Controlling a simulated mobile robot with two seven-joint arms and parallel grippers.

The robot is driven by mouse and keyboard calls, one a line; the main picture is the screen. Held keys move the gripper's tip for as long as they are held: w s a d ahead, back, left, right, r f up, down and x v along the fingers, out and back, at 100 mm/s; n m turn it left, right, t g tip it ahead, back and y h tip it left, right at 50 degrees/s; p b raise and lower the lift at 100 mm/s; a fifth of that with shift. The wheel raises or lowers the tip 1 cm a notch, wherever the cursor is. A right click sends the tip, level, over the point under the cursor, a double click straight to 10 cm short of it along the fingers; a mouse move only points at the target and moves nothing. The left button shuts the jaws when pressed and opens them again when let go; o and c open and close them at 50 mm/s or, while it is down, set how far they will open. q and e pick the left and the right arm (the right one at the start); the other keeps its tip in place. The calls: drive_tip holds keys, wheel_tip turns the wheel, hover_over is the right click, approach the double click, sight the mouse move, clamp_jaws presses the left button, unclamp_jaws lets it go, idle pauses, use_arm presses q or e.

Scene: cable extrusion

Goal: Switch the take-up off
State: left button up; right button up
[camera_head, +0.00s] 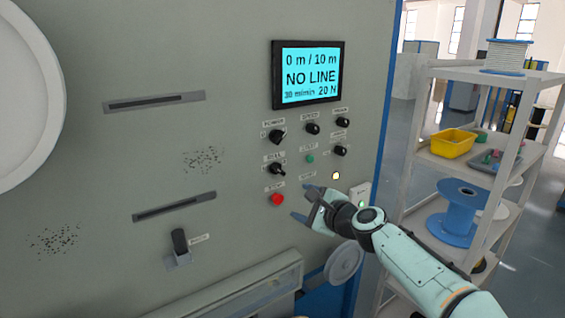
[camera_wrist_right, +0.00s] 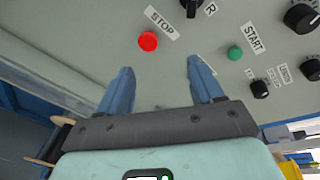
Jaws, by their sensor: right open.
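The grey take-up panel fills the left of the head view. Its screen (camera_head: 308,75) reads "0 m / 10 m, NO LINE, 30 m/min 20 N". Below it are a black power knob (camera_head: 277,137), a second black selector (camera_head: 276,169), a green start button (camera_head: 310,158) and a red stop button (camera_head: 277,199). The stop button also shows in the right wrist view (camera_wrist_right: 148,41). A dark lever switch (camera_head: 180,241) sits lower left; its label is too small to read. My right gripper (camera_head: 300,200) is open and empty, right of the stop button. My left gripper is out of view.
More black knobs (camera_head: 341,151) and a lit yellowish lamp (camera_head: 336,176) are right of the start button. A ledge (camera_head: 240,285) juts out below the panel. A shelf rack (camera_head: 408,180) with a yellow bin (camera_head: 452,143) and a blue spool (camera_head: 457,205) stands right.

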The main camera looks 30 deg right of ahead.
sight(281, 139)
drive_tip(key=s+a+r+m+t, duration=0.1)
drive_tip(key=s+r+t, duration=0.3)
drive_tip(key=r, duration=1)
drive_tip(key=shift+g+y, duration=0.4)
drive_tip(key=shift+g, duration=0.1)
drive_tip(key=w+p, duration=0.1)
drive_tip(key=w, duration=0.2)
drive_tip(key=w+p, duration=0.2)
drive_tip(key=w, duration=0.2)
drive_tip(key=w+a+p, duration=0.1)
drive_tip(key=w+p, duration=0.1)
drive_tip(key=w, duration=0.2)
drive_tip(key=shift+r, duration=0.25)
drive_tip(key=shift+w+f, duration=0.1)
drive_tip(key=shift+w, duration=0.5)
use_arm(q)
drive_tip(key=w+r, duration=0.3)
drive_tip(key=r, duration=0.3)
use_arm(e)
drive_tip(key=shift+s, duration=0.1)
drive_tip(key=c, duration=1.1)
